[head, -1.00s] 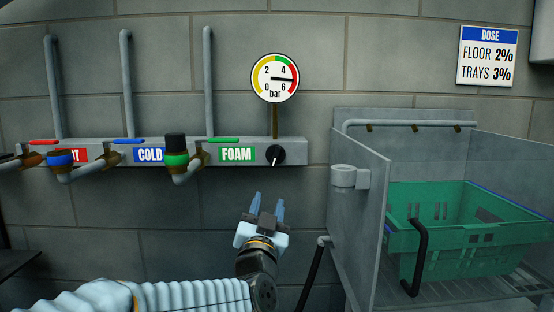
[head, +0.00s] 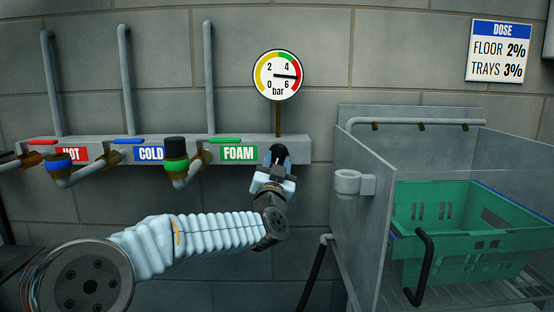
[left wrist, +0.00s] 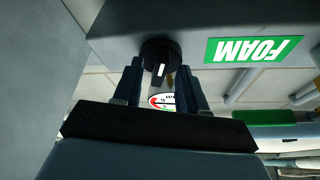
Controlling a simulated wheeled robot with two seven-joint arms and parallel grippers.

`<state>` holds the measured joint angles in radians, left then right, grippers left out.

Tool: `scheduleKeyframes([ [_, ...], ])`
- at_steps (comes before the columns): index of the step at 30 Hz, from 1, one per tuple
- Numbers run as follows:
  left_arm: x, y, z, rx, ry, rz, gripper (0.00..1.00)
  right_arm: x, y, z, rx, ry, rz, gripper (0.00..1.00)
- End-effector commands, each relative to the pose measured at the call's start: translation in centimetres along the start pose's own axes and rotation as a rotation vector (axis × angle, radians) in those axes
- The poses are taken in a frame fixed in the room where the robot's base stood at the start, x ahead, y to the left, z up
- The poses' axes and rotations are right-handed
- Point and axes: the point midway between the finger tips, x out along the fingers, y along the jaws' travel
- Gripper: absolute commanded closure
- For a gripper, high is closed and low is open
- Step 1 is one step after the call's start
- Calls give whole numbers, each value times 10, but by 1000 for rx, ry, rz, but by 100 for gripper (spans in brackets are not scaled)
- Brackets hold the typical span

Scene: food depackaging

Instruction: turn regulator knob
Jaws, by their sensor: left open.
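In the left wrist view the knob (left wrist: 160,60) shows a white pointer mark. My left gripper (head: 275,168) is open, its fingers at the knob. In the left wrist view the fingers (left wrist: 160,82) stand apart, one on each side of the knob's lower part; I cannot tell whether they touch it. The pressure gauge (head: 278,75) above has its needle pointing right, between 4 and 6 bar. My right gripper is not in view.
HOT, COLD and FOAM valves and pipes line the grey manifold bar (head: 215,152) to the left. A DOSE sign (head: 498,52) hangs on the wall.

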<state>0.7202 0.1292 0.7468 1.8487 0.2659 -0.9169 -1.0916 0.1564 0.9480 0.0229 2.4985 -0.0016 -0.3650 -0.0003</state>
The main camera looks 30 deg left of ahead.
Motion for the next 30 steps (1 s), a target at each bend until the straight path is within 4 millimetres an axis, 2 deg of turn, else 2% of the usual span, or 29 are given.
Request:
scheduleKeyframes([
  [9, 3, 0, 0, 1, 0, 0, 58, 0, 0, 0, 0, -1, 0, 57],
  [15, 3, 0, 0, 1, 0, 0, 89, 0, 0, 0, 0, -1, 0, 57],
  [18, 3, 0, 0, 1, 0, 0, 100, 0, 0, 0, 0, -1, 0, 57],
  [30, 2, 2, 2, -45, 1, -18, 100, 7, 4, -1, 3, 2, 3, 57],
])
